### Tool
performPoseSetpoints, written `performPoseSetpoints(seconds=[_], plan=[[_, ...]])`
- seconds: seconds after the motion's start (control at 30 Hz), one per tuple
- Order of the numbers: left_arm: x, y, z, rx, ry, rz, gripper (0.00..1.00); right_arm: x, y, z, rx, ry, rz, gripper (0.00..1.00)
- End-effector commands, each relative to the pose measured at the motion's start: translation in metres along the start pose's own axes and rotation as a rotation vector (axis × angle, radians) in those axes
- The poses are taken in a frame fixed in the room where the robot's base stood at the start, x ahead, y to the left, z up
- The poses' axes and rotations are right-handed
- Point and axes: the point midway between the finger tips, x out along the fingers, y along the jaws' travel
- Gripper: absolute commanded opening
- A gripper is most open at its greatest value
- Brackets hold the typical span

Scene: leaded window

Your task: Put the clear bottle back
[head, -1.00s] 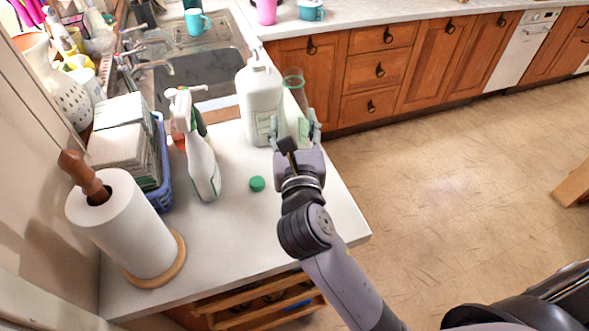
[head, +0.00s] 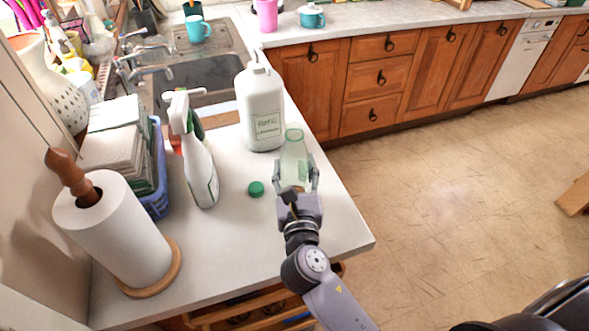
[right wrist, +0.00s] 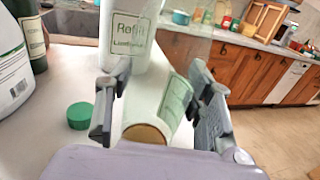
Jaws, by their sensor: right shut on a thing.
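The clear bottle (head: 294,153), see-through with a pale green label, is between the fingers of my right gripper (head: 297,174) over the counter's right part. The gripper is shut on its lower part. In the right wrist view the clear bottle (right wrist: 174,101) slants away between the fingers, its brownish round end (right wrist: 144,133) towards me. Its rim shows no cap in the head view. I cannot tell whether its base touches the counter. A green cap (head: 256,188) lies on the counter left of the gripper. My left gripper is not in view.
A large white refill bottle (head: 262,108) stands just behind the clear bottle. A white spray bottle (head: 201,168), a blue basket (head: 160,200) of napkins and a paper towel roll (head: 112,232) stand left. The sink (head: 190,85) is behind. The counter's front middle is free.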

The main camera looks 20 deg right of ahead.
Motion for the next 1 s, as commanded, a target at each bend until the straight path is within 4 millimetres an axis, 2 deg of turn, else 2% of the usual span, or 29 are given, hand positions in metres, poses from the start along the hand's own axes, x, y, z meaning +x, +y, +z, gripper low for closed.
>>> performPoseSetpoints(seconds=[0.17, 0.2, 0.5, 0.87, 1.0], plan=[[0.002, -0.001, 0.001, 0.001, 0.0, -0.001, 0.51, 0.0, 0.0, -0.003, -0.001, 0.0, 0.0, 0.15], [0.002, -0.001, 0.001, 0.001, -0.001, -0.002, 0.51, 0.0, 0.0, -0.004, -0.001, 0.0, 0.0, 0.49], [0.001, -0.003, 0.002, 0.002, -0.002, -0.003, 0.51, 0.0, 0.0, -0.003, 0.0, 0.0, 0.0, 0.68], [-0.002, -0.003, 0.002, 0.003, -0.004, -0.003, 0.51, 0.0, 0.0, 0.003, 0.001, 0.0, 0.0, 0.68], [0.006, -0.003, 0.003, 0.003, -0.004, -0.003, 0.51, -0.02, 0.0, -0.003, 0.001, 0.004, 0.0, 0.68]])
